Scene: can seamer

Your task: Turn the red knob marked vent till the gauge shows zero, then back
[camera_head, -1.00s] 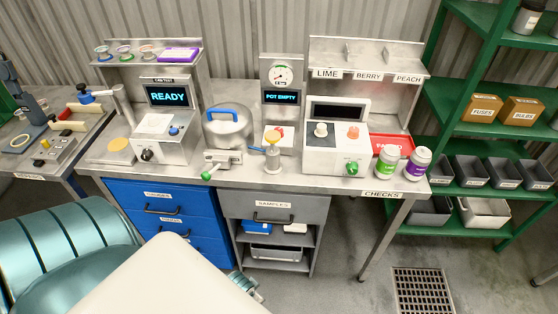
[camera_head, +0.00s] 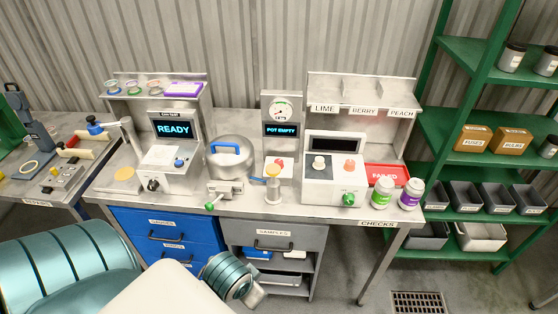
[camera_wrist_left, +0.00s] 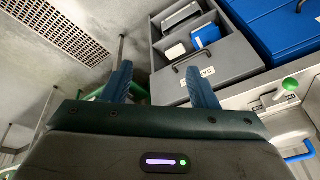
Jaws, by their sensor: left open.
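The round gauge (camera_head: 281,109) stands at the back of the bench above a dark display reading POT EMPTY; its needle is too small to read. In the left wrist view my left gripper (camera_wrist_left: 160,78) is open and empty, with two blue fingers apart, facing the grey sample cabinet below the bench. The gripper itself is hidden in the head view. My right gripper is not in view.
Two jars (camera_head: 381,192) and a red FAILED tray (camera_head: 387,175) are at right. A READY unit (camera_head: 174,130) is left. A green shelf rack (camera_head: 470,115) stands right.

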